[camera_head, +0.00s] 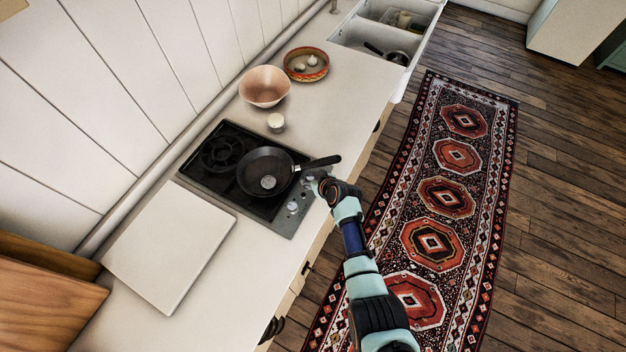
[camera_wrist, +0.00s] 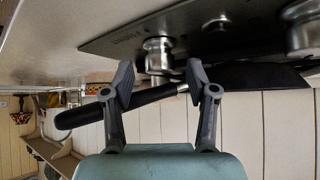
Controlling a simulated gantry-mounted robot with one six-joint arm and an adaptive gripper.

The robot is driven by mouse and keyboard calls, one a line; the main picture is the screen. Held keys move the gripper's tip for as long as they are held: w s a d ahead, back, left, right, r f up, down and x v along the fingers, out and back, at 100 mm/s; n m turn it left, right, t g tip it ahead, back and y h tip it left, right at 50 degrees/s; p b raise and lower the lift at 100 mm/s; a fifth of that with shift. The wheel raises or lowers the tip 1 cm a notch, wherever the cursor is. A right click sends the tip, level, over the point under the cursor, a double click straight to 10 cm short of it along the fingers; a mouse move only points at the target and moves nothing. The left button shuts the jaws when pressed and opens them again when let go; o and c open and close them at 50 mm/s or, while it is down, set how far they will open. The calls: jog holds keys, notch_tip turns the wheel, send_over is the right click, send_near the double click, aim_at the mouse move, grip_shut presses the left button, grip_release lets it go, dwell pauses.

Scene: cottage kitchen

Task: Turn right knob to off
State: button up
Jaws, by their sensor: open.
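The cooktop (camera_head: 262,212) is a dark panel on the counter with silver knobs along its near side. In the wrist view, a round silver knob (camera_wrist: 158,56) stands between my open fingertips. Whether the fingertips touch it cannot be told. A second large knob (camera_wrist: 304,30) is at the right edge, with a smaller one (camera_wrist: 216,22) between them. My gripper also shows in the wrist view (camera_wrist: 158,78), empty.
A black frying pan (camera_head: 262,166) sits on the cooktop, its handle (camera_head: 320,163) reaching close to my gripper. A white jar (camera_head: 276,121), a pink bowl (camera_head: 263,87) and a red dish (camera_head: 306,76) stand beyond it. A white board (camera_head: 168,246) lies on the other side.

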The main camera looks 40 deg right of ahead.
jog(key=shift+w+f, duration=0.15)
jog(key=shift+w, duration=0.05)
jog(key=shift+c, duration=0.4)
grip_shut()
jog(key=shift+a+m+g+h+p, duration=0.3)
jog(key=shift+m+h+p, duration=0.4)
jog(key=shift+m+p, duration=0.25)
jog(key=shift+w+f+m+g+h, duration=0.1)
jog(key=shift+m+g+h, duration=0.4)
jog(key=shift+m+h, duration=0.55)
jog(key=shift+y, duration=0.25)
jog(key=shift+o, duration=0.4)
grip_release()
